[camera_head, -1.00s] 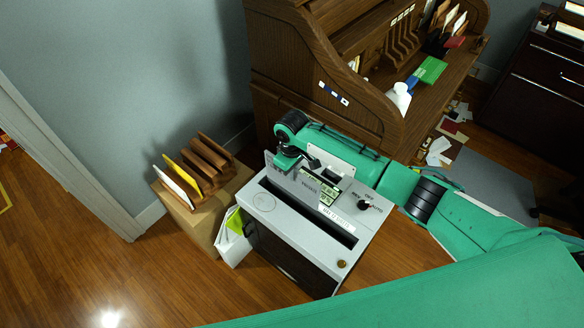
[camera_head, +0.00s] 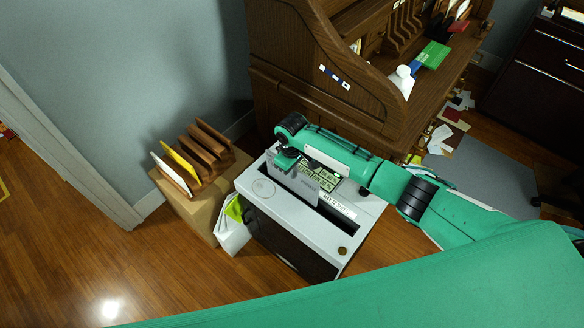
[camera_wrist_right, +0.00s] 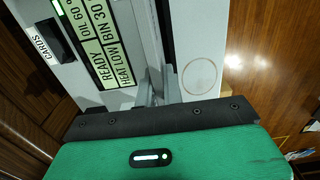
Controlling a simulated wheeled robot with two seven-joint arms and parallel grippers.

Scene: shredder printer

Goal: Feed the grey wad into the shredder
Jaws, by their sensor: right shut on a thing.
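The grey wad (camera_head: 296,186) shows in the head view as a flat, upright grey sheet at the shredder's slot. Its lower edge meets the slot line; I cannot tell how deep it sits. The shredder (camera_head: 284,218) is a light grey box with a dark front, a long dark slot and a lit display. My right gripper (camera_wrist_right: 158,98) is shut on the wad, just above the shredder top. In the right wrist view the wad (camera_wrist_right: 144,45) is nearly edge-on, beside the display. My left gripper is not in view.
A wooden roll-top desk (camera_head: 300,88) stands behind the shredder. A cardboard box (camera_head: 205,212) with a wooden file rack (camera_head: 206,153) is at the left, and a white bin (camera_head: 232,237) with papers stands close to the shredder. Floor at the lower left is clear.

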